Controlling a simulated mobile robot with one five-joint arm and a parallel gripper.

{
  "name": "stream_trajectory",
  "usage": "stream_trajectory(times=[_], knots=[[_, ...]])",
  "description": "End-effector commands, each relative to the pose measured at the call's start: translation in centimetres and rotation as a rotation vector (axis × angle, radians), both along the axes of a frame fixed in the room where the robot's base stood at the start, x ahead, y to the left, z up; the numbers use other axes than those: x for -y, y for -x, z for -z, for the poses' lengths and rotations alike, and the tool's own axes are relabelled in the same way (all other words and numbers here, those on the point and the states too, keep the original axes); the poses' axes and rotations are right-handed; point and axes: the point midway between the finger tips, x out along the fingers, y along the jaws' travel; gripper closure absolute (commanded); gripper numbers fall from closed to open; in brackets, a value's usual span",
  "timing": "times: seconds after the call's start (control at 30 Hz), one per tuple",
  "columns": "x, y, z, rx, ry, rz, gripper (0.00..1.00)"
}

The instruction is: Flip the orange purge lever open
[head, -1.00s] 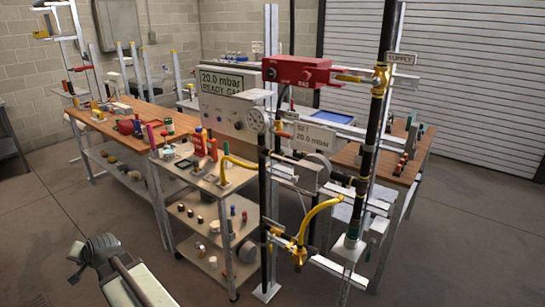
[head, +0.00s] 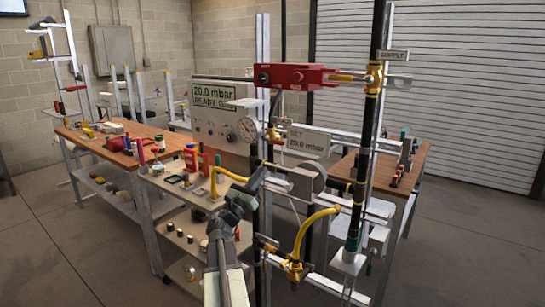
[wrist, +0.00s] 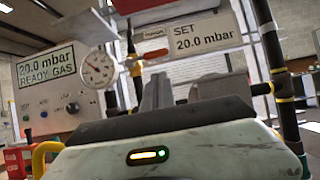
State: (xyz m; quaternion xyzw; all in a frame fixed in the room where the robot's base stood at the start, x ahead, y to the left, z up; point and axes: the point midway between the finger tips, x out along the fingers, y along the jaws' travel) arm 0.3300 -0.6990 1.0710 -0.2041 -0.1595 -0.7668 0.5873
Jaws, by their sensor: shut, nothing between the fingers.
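A small orange lever-like piece (head: 272,134) sits just right of the round dial gauge (head: 247,129) in the head view. In the wrist view an orange-yellow piece (wrist: 135,67) stands right of the gauge (wrist: 97,68), beyond the fingers; I take it to be the purge lever, but its exact position is hard to tell. My gripper (head: 258,182) is shut and empty, below and in front of this piece, apart from it. Its fingers (wrist: 157,92) point up and forward in the wrist view. Part of the pipework behind my gripper is hidden.
A grey panel (head: 216,129) reads 20.0 mbar. A sign (head: 308,142) reads SET 20.0 mbar. A red box (head: 290,76) hangs above, and a black pipe (head: 368,130) stands right. Yellow hoses (head: 316,222) loop nearby. A cart shelf (head: 160,185) holds small items.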

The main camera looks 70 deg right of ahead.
Motion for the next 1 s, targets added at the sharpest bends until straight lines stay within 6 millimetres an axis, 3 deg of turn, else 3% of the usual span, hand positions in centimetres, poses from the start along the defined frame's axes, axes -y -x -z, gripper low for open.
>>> stream_trajectory(times=[0.27, 0.73, 1.0], knots=[[0.6, 0.0, -0.6, -0.003, 0.000, -0.002, 1.00], [7.4, 1.6, -4.9, -0.004, -0.001, -0.002, 1.00], [8.3, 1.9, -5.0, -0.005, -0.001, -0.004, 1.00]])
